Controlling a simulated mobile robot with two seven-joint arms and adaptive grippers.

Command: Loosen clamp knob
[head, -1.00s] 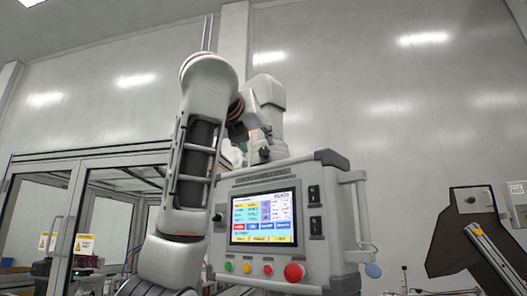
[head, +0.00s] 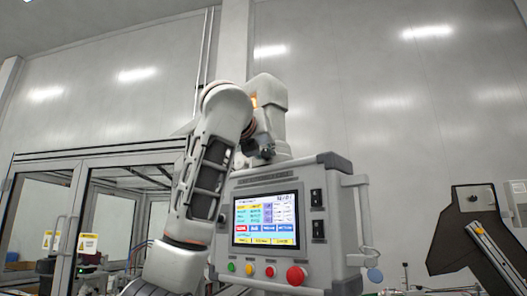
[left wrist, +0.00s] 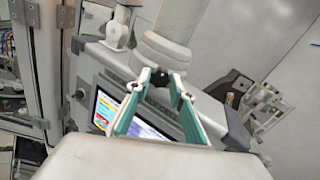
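The clamp knob is a small black knob (head: 267,152) on the pale column foot at the top of the control panel box (head: 330,165). In the left wrist view the black knob (left wrist: 159,78) shows between the far ends of two green-padded fingers. My left gripper (left wrist: 160,75) is open, with its fingers spread to either side of the knob; I cannot tell whether the pads touch it. In the head view my left gripper (head: 252,144) is partly hidden by my wrist, just left of the knob. My right gripper is not in view.
The panel carries a lit screen (head: 266,219), a red stop button (head: 296,275) and a side handle (head: 362,210). A pale column (head: 270,115) rises right behind the knob. A glazed enclosure (head: 100,200) stands at left, a dark angled stand (head: 468,230) at right.

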